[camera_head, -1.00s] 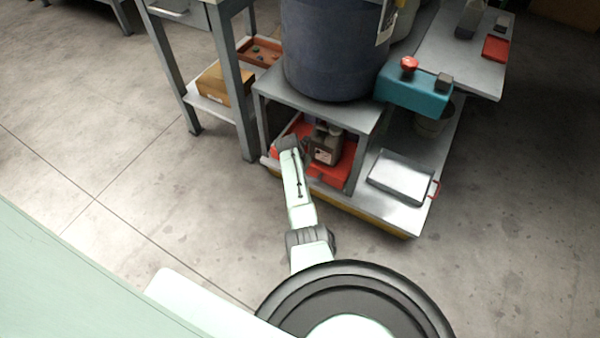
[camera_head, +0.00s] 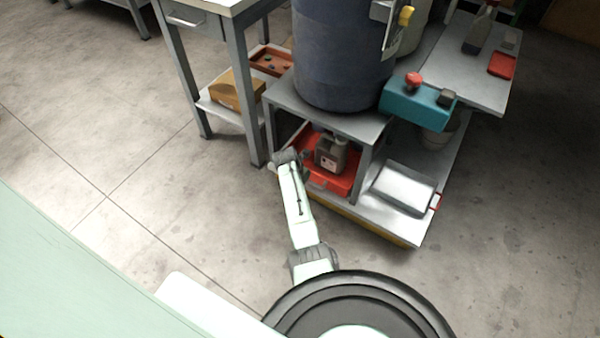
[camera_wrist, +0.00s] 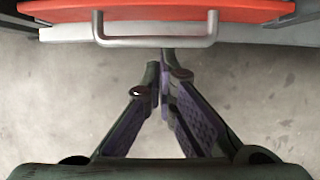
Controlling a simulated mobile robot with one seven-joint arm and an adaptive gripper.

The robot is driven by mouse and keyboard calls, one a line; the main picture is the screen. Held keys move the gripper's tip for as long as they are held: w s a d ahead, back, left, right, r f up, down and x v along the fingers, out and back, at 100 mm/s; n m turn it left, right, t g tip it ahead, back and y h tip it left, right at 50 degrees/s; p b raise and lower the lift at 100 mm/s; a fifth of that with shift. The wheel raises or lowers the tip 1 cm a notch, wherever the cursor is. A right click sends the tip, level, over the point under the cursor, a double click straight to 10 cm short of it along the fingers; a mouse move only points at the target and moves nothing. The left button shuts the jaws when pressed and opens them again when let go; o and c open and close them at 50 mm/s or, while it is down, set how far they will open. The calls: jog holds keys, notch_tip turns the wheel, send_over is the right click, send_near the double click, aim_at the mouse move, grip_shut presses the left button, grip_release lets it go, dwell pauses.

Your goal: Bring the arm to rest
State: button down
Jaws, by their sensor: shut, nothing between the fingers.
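My gripper (camera_wrist: 162,80) shows in the wrist view with its two dark fingers brought together at the tips and nothing between them. Bare floor lies below it. A grey bar handle on a red tray (camera_wrist: 240,12) appears just past the fingertips; I cannot tell the exact gap. In the head view my pale arm reaches up from the bottom toward the front left corner of the low shelf unit. The gripper itself is not clearly made out there.
A workbench (camera_head: 236,70) stands at left. Floor at far left is clear.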

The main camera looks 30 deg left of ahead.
jog(key=p+v, duration=0.1)
jog(key=v, duration=0.6)
jog(key=shift+r, duration=0.15)
jog(key=shift+s, duration=0.15)
